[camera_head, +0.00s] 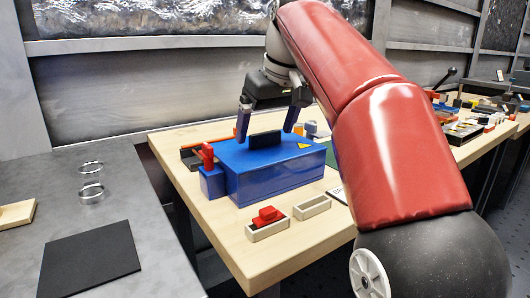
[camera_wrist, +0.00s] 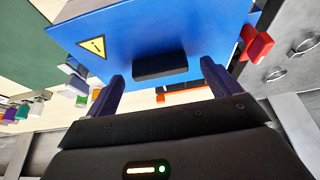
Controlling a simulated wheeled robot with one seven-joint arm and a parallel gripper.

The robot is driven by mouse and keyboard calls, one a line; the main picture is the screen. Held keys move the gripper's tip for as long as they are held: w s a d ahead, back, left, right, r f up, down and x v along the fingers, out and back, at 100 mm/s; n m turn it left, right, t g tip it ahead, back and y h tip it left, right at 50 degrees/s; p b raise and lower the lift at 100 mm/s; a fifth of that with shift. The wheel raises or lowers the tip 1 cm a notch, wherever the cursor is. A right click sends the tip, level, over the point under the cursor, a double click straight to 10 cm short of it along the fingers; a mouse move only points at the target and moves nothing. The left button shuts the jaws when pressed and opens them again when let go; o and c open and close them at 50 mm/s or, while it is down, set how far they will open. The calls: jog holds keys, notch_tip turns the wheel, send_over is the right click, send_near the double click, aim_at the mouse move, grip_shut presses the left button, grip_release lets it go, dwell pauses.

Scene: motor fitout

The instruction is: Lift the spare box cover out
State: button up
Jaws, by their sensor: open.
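A blue box (camera_head: 280,180) stands on the wooden bench in the head view, closed by a blue cover (camera_head: 235,153) with a black block handle (camera_head: 265,139) and a yellow warning sticker. The cover fills much of the wrist view (camera_wrist: 200,28), with its handle (camera_wrist: 160,66) between my fingertips. My gripper (camera_head: 265,134) is open above the cover, one finger to each side of the handle with gaps between. The handle is not gripped. Whether the fingertips touch the cover, I cannot tell.
A red switch lever (camera_head: 207,155) stands at the box's left end. Two small trays sit in front, one with a red piece (camera_head: 267,215), one empty (camera_head: 311,207). A grey table with a black mat (camera_head: 90,260) and metal rings (camera_head: 91,191) lies left. My arm hides the bench's middle right.

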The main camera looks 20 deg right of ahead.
aim_at(266, 133)
jog(key=shift+f, duration=0.2)
jog(key=c, duration=1.4)
jog(key=shift+o, duration=0.2)
jog(key=shift+r, duration=0.1)
notch_tip(266, 133, up, 8)
jog(key=p, duration=0.4)
jog(key=shift+w, duration=0.15)
jog(key=shift+r, duration=0.9)
